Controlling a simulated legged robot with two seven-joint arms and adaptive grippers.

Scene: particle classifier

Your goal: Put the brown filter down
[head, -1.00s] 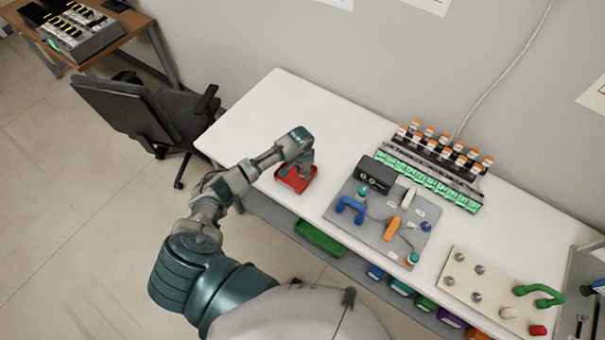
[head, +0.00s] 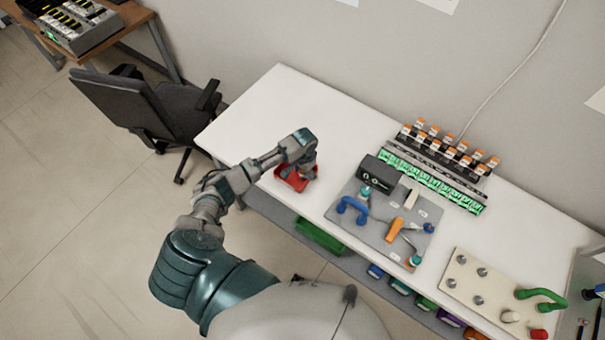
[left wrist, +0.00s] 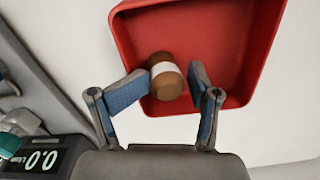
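The brown filter (left wrist: 167,87) is a short brown cylinder with a white band. In the left wrist view it is over the lower part of the red tray (left wrist: 245,45), between the fingertips of my left gripper (left wrist: 169,76). In the head view my left gripper (head: 306,168) points down into the red tray (head: 284,178) and hides the filter. My right gripper is not in view.
Right of the tray lies a grey board (head: 376,238) with a black display box (head: 378,174) and coloured handles. A rack of orange-capped vials (head: 440,160) stands behind. A beige panel (head: 470,300) is at the right. The white table's left part (head: 270,115) is clear.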

